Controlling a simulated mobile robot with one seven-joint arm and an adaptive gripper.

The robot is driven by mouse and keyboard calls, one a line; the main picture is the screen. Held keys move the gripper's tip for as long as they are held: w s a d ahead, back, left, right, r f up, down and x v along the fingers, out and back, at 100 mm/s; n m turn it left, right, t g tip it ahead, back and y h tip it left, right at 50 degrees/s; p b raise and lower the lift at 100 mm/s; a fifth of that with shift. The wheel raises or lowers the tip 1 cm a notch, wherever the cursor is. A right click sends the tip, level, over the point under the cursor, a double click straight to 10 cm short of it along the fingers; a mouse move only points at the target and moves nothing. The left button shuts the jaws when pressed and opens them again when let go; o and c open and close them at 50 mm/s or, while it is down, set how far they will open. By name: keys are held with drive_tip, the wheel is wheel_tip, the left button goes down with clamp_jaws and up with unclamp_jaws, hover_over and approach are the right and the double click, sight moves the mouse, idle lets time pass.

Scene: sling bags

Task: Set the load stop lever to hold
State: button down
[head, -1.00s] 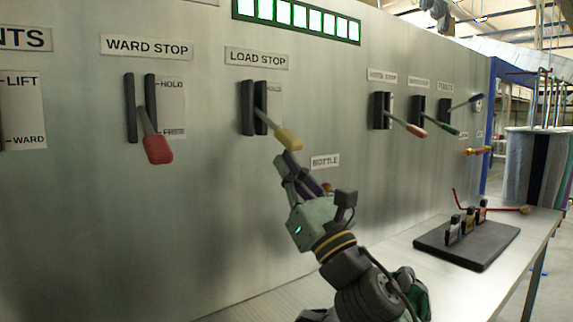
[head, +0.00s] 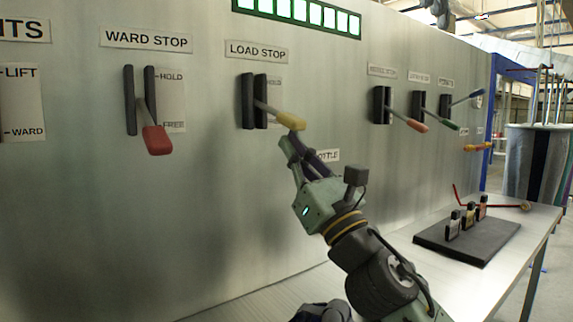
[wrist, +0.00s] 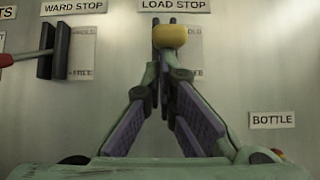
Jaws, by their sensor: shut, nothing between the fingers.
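The load stop lever has a yellow handle (head: 290,120) on a metal shaft, coming out of a dark slotted bracket under the LOAD STOP label (head: 258,51). In the wrist view the yellow handle (wrist: 170,36) shows just above the closed fingertips (wrist: 163,72).
The ward stop lever with a red handle (head: 157,139) is to the left, near FREE. Orange (head: 417,126) and green (head: 448,124) handled levers stick out to the right. A bench (head: 400,262) below carries a dark board (head: 467,242) with padlocks. A BOTTLE label (wrist: 272,120) is low right.

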wheel_tip(320, 180, up, 12)
drive_tip(key=s+d+p, duration=0.1)
drive_tip(key=shift+s+d+f+p, duration=0.15)
drive_tip(key=shift+s+f+p, duration=0.1)
drive_tip(key=shift+p, duration=0.15)
drive_tip(key=shift+r, duration=0.2)
idle(0.5)
